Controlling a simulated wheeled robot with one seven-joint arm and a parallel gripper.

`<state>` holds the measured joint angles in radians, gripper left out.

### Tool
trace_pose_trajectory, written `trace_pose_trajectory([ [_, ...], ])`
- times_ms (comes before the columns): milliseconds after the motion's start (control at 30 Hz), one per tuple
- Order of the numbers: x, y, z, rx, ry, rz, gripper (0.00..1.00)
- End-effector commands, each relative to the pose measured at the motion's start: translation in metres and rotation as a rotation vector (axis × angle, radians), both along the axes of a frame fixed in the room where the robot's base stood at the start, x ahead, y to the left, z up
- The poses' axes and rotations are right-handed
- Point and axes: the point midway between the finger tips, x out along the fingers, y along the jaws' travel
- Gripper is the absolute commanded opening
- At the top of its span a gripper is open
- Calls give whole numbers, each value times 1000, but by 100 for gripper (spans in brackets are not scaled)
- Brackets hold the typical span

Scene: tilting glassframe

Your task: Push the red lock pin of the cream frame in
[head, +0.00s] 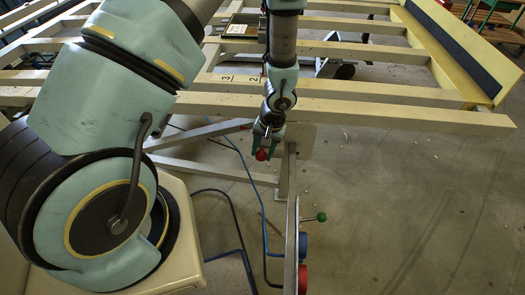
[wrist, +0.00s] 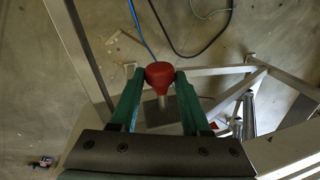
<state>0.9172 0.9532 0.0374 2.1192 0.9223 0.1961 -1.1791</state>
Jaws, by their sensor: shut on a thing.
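The red lock pin (wrist: 159,74) has a round red knob on a pale metal shaft. In the wrist view it sits between the green fingertips of my gripper (wrist: 160,82), which is shut on it. In the head view the knob (head: 261,155) shows at the low end of my gripper (head: 264,146), under the front of the cream frame (head: 347,108). How deep the shaft sits in its hole is hidden by the fingers and a grey plate.
A metal post (head: 291,245) stands in front with a green ball lever (head: 321,217), a blue button (head: 303,245) and a red button (head: 303,278). A blue hose (head: 247,170) and cables run over the floor. The floor at the right is clear.

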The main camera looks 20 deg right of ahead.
Motion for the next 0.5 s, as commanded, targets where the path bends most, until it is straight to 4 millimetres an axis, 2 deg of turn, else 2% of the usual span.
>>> trace_pose_trajectory([
  [333,0,0,0,0,0,0,0],
  [500,18,-8,1,-2,-3,4,0],
])
